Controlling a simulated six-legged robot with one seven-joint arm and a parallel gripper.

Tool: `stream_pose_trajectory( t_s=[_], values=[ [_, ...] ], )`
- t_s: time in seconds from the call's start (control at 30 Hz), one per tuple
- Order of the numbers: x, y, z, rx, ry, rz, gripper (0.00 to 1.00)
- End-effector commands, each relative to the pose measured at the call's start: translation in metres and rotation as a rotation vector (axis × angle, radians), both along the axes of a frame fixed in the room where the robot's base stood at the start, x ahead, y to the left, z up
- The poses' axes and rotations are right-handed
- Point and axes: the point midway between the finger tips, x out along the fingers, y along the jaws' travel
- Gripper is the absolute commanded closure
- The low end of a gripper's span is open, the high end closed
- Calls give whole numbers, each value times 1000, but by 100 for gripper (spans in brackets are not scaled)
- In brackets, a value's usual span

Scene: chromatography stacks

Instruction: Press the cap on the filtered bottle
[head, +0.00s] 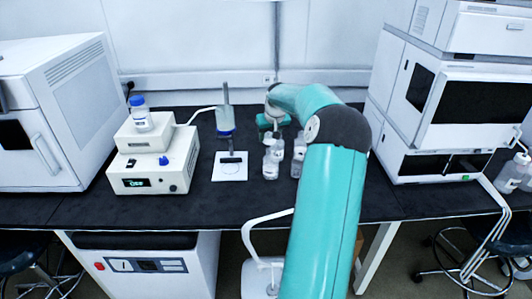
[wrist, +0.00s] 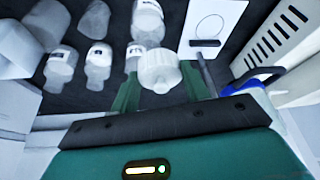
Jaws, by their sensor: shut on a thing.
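My gripper (wrist: 162,78) is shut on a white ribbed cap (wrist: 159,71), held between its two green fingers. In the head view, the gripper (head: 270,122) is partly hidden by my arm, above the back of the bench near the clear bottles (head: 270,168). The wrist view shows several clear, labelled bottles, one (wrist: 97,60) at the upper left and another (wrist: 147,20) beyond the cap. One bottle (wrist: 132,52) is partly hidden behind the cap. I cannot tell which bottle is the filtered one, nor whether the cap touches any bottle.
A white plate (head: 229,174) with a circle and dark bar lies left of the bottles. A grey-and-blue upright device (head: 225,120) stands behind it. A blue-capped bottle (head: 140,117) tops the white boxed instrument (head: 150,177). Large white instruments flank the dark bench (head: 212,200).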

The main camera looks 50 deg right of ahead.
Motion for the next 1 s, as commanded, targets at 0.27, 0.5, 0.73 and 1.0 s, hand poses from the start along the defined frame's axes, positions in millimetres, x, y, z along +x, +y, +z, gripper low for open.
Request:
stream_pose_trajectory(
  t_s=[0.27,0.5,0.73,1.0],
  values=[
    [15,-27,4,1,11,25,76],
    [15,-28,-6,1,13,26,75],
    [15,-28,-26,2,14,26,75],
    [15,-28,-49,1,12,27,76]
  ],
)
